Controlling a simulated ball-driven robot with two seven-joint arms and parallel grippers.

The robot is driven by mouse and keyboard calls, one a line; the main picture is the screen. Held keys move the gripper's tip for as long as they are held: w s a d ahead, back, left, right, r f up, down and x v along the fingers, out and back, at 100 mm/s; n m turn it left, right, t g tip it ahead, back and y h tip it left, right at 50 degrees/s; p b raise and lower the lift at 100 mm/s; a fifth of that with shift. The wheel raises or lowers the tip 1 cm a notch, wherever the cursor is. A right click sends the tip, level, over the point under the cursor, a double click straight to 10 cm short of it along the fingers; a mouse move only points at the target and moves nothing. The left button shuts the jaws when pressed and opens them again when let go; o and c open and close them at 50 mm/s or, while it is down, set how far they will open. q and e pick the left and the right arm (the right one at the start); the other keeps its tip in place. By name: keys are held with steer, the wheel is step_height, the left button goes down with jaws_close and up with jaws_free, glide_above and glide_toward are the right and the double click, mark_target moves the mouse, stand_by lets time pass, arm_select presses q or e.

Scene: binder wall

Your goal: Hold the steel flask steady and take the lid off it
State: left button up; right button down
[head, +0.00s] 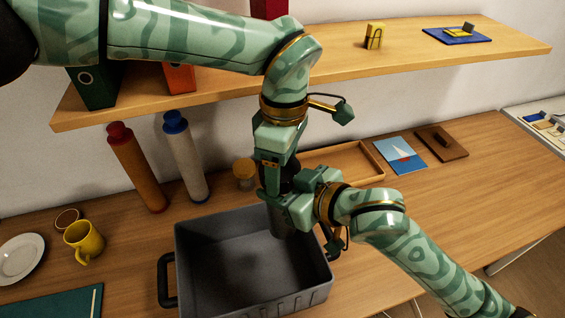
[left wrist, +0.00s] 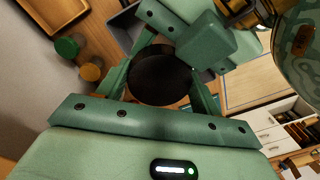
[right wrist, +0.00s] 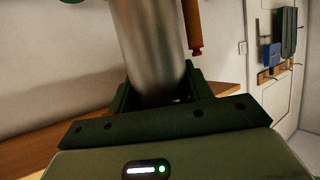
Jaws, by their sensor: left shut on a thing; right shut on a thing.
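The steel flask (head: 281,224) shows partly behind my grippers, in front of the grey crate's far right part. My right gripper (head: 289,205) is shut around its body. The brushed steel body fills the space between the fingers in the right wrist view (right wrist: 152,45). My left gripper (head: 277,178) points down from above, just over the right one, and is shut on the dark round lid (left wrist: 160,75), seen between its fingers in the left wrist view. The grippers hide where lid and body meet, so I cannot tell whether they touch.
The grey crate (head: 190,262) stands below the grippers. Behind it are an orange tube (head: 139,170), a grey tube (head: 187,160) and a small jar (head: 245,174). A yellow mug (head: 84,241) and plate (head: 20,258) lie left.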

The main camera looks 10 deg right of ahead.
arm_select(q)
steer(key=shift+d+r+n, duration=0.15)
steer(key=shift+d+n, duration=0.25)
steer(key=shift+d, duration=0.05)
steer(key=o, duration=1.1)
steer(key=shift+c, duration=0.2)
steer(key=shift+s, duration=0.1)
